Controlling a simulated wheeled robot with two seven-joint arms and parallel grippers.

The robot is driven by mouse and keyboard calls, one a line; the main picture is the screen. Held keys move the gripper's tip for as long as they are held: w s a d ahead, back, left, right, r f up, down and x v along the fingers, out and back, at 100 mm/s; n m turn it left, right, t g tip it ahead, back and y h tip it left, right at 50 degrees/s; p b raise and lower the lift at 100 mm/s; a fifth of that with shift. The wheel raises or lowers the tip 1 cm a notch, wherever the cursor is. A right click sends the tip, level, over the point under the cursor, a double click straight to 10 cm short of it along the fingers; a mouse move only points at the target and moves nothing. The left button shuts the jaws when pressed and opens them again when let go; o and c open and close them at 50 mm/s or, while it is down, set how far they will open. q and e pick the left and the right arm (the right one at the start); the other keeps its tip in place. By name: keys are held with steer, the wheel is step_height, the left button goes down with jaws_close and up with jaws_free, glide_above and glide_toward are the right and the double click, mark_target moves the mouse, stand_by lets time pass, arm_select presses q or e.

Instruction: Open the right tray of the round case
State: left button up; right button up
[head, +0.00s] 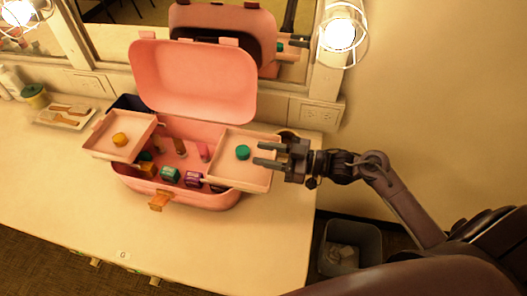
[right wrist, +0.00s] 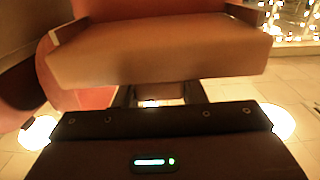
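The round pink case (head: 190,200) stands on the counter with its lid (head: 195,80) raised. Its right tray (head: 262,180) sits out over the case's right side and holds a green round jar (head: 242,153). The left tray (head: 105,150) sits out to the left with an orange jar (head: 120,139) in it. My right gripper (head: 261,154) is at the right tray's outer edge, its two fingers apart. In the right wrist view the tray's wall (right wrist: 160,55) fills the top, and the fingers partly hide behind it. I cannot tell whether they touch it. My left gripper is out of view.
Several small bottles and coloured items (head: 170,174) lie inside the case. A mirror (head: 110,40) and lit caged lamps (head: 340,35) are behind. A white tray with brushes (head: 65,115) lies at left. A bin (head: 350,248) stands below the counter's right end. The counter front (head: 200,245) is clear.

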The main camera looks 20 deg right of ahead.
steer(key=o, duration=0.4)
steer(key=b+v, duration=0.1)
steer(key=v, duration=0.5)
steer(key=shift+s+d+f+b, duration=0.1)
steer(key=shift+s+d+b, duration=0.2)
steer(key=shift+s+d, duration=0.25)
steer(key=shift+d, duration=0.15)
